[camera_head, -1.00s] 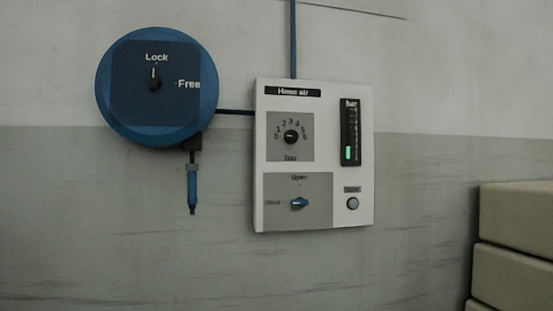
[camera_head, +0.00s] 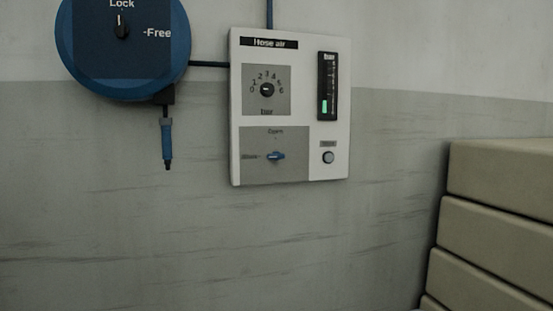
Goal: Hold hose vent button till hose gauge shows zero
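The white "Hose air" panel (camera_head: 334,160) is on the wall in the middle of the view. Its vent button (camera_head: 328,157) is a small round grey button at the lower right, under a label too small to read. The bar gauge (camera_head: 327,86) above it is a dark vertical strip with a short green bar near its bottom. A regulator knob (camera_head: 267,90) with a numbered scale is at upper left of the panel. A blue valve handle (camera_head: 276,156) lies level, pointing toward the left label, with "Open" above it. My gripper is not in view.
A blue hose reel (camera_head: 66,62), marked Lock and Free, hangs left of the panel, its knob pointing at Lock. A hose end (camera_head: 167,142) hangs below it. Stacked beige blocks (camera_head: 490,235) stand at the lower right. Nothing blocks the panel's front.

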